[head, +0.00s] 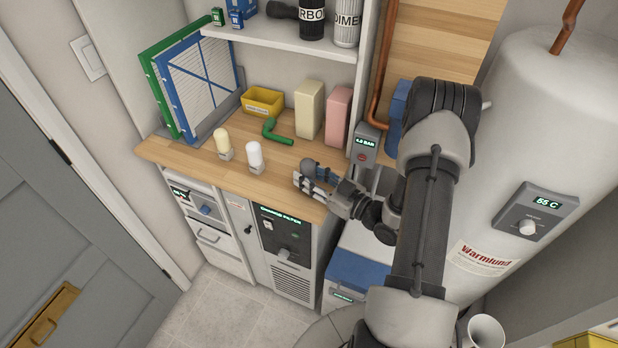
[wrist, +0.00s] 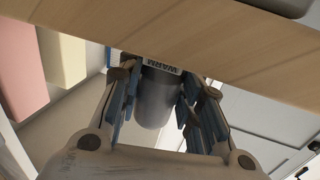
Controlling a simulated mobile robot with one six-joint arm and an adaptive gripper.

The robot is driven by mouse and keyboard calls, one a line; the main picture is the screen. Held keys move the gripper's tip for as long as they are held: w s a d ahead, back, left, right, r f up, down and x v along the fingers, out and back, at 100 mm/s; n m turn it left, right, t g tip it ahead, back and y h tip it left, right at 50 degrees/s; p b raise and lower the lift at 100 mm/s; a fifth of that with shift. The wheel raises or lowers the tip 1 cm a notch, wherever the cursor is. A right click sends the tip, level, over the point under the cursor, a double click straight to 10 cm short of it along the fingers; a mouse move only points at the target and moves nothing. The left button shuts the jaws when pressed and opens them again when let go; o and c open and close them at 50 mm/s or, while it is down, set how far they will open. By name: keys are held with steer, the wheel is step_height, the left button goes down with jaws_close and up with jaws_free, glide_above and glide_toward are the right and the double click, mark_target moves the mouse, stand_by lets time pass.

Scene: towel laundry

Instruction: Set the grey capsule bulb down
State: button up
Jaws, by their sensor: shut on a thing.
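My gripper (head: 312,182) is at the front right of the wooden worktop (head: 190,158), near its edge. It is shut on the grey capsule bulb (head: 308,164), whose rounded dark grey top shows in the head view. In the wrist view the grey bulb (wrist: 156,100) sits between the blue-padded fingers of my gripper (wrist: 165,88), with a label reading WARM at its end, upside down in the picture. The fingers hide its sides. I cannot tell whether its base touches the worktop.
A cream bulb (head: 222,141) and a white bulb (head: 254,155) stand upright to the left. Behind are a green bent pipe (head: 275,131), a yellow bin (head: 262,102), and cream (head: 308,110) and pink (head: 338,115) blocks.

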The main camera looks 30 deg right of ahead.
steer(key=shift+r, duration=0.1)
steer(key=o, duration=0.6)
steer(key=shift+f, duration=0.2)
steer(key=o, duration=0.5)
steer(key=shift+c, duration=0.2)
